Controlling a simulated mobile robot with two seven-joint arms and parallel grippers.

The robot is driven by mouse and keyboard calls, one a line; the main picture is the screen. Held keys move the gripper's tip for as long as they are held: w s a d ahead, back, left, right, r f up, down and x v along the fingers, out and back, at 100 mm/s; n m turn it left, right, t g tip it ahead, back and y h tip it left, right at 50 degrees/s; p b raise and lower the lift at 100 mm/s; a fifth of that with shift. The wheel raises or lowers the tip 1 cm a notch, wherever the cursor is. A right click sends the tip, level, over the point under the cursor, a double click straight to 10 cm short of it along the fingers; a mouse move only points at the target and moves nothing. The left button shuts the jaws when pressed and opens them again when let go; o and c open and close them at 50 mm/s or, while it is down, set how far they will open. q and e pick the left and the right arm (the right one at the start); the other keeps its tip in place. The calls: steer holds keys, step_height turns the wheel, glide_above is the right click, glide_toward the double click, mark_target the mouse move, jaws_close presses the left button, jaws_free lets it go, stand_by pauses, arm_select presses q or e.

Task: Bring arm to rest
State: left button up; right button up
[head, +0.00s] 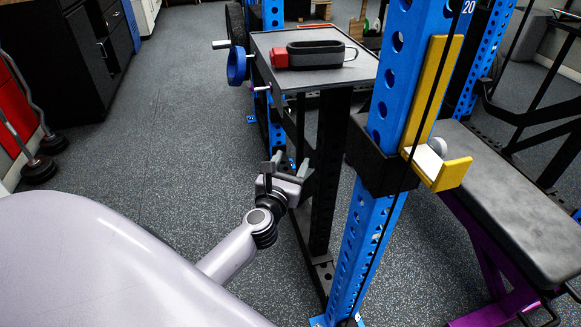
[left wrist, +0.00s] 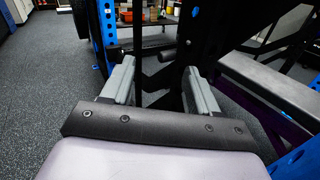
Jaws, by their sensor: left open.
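My left gripper (head: 286,165) is in the middle of the head view, low beside the black post under the small grey-topped table. Its two fingers are apart with nothing visible between them. In the left wrist view the two grey fingers (left wrist: 160,82) also stand apart, with dark rack parts beyond them. I cannot tell whether the gripper touches the post. My right gripper is in neither view.
The grey-topped table (head: 350,73) carries a black tray-like holder (head: 316,53) and a red block (head: 280,58). A blue rack upright (head: 362,235) with a yellow hook (head: 451,174) stands right of my arm, before a padded bench (head: 510,205). Floor (head: 170,150) is clear to the left.

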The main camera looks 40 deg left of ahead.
arm_select(q)
steer(key=shift+s+d+r, duration=0.45)
steer(key=shift+s+d, duration=0.1)
steer(key=shift+s, duration=0.1)
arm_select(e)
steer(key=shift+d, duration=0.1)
arm_select(q)
steer(key=shift+d+m, duration=0.1)
steer(key=shift+m, duration=0.2)
